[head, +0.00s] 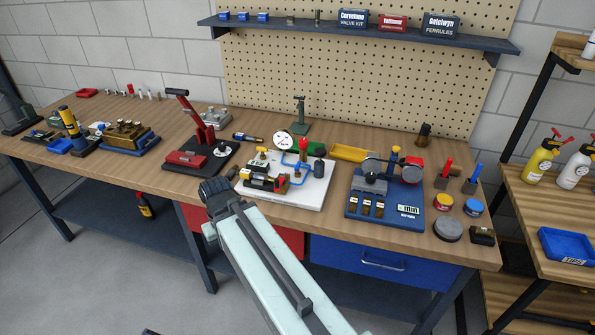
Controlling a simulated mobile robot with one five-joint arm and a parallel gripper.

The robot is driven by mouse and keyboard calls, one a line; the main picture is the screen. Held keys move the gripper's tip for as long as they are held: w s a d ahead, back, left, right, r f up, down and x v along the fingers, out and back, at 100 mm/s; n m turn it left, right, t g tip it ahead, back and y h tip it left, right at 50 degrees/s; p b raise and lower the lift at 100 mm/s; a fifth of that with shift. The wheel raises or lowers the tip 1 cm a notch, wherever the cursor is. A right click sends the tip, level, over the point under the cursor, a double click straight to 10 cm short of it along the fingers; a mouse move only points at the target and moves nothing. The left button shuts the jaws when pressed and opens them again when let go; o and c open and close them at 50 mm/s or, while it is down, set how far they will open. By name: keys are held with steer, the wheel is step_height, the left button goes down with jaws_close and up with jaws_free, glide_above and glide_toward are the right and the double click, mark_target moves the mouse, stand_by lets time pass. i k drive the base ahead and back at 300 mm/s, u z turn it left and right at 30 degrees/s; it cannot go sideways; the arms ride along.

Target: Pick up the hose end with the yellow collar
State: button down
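I cannot make out a hose end with a yellow collar for certain at this size. A white board (312,196) on the bench carries a round gauge, blue tubing and small brass and yellow parts (262,153). A blue fixture (404,214) to its right has a yellow knob (396,150) and dark round parts. My gripper (215,188) is a dark shape at the end of my pale arm, over the front edge of the bench, left of the white board. Its fingers are too small and dark to tell whether it is open or shut.
A red lever press (186,158) stands left of my gripper. A yellow-and-black cylinder (69,121) and a brass block on a blue base (124,134) are farther left. A yellow tray (352,153) lies behind the white board. Bare wood (75,165) shows along the left front.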

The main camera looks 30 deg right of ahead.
mark_target(245, 174)
steer(key=z, duration=0.4)
steer(key=k, duration=0.5)
steer(key=u, duration=1.65)
steer(key=i, duration=3.25)
steer(key=z, duration=1.8)
